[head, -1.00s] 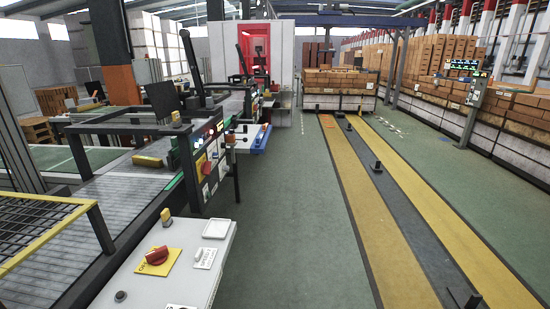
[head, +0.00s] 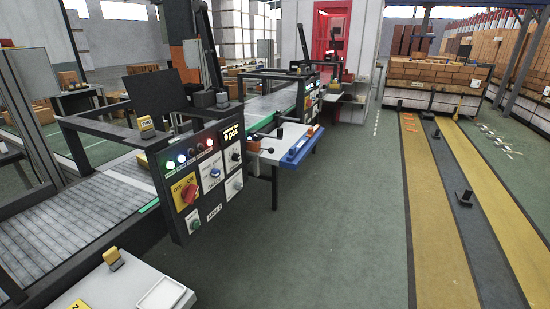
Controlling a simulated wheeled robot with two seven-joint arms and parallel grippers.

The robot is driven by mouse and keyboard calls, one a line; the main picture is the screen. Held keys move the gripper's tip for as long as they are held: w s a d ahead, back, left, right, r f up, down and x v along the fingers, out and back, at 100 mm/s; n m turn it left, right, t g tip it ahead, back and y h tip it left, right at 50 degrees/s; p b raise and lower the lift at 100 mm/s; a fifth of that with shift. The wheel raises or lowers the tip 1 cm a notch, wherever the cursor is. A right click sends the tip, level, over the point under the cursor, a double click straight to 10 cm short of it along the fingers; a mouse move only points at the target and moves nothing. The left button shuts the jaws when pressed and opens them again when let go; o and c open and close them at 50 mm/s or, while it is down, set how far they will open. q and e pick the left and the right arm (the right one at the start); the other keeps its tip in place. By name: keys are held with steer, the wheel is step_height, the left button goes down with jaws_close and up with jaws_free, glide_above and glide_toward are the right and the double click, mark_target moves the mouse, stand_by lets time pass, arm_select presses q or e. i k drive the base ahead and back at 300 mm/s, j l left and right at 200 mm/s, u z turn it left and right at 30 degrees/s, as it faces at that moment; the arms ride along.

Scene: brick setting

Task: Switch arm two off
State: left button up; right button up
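A dark control panel (head: 210,180) hangs on the frame of the conveyor, left of the middle. It carries a red rotary switch (head: 190,193) on a yellow plate with ON/OFF lettering. The exact position of the switch knob is too small to tell. A row of lamps in green, red, white and other colours sits above it, and a small display beside them is lit. The white label at the panel's bottom is hard to read. Neither of my grippers is in view.
A white-topped desk (head: 120,290) fills the lower left front. Brick stacks (head: 435,80) stand at the back right. The green floor (head: 330,230) right of the panel is clear.

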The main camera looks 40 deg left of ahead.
mark_target(191, 194)
steer(key=i+l+u, duration=0.1)
steer(key=i+u, duration=0.3)
steer(key=i+l+u, duration=0.25)
steer(key=i+u, duration=0.2)
steer(key=i+l+u, duration=0.4)
steer(key=i, duration=0.1)
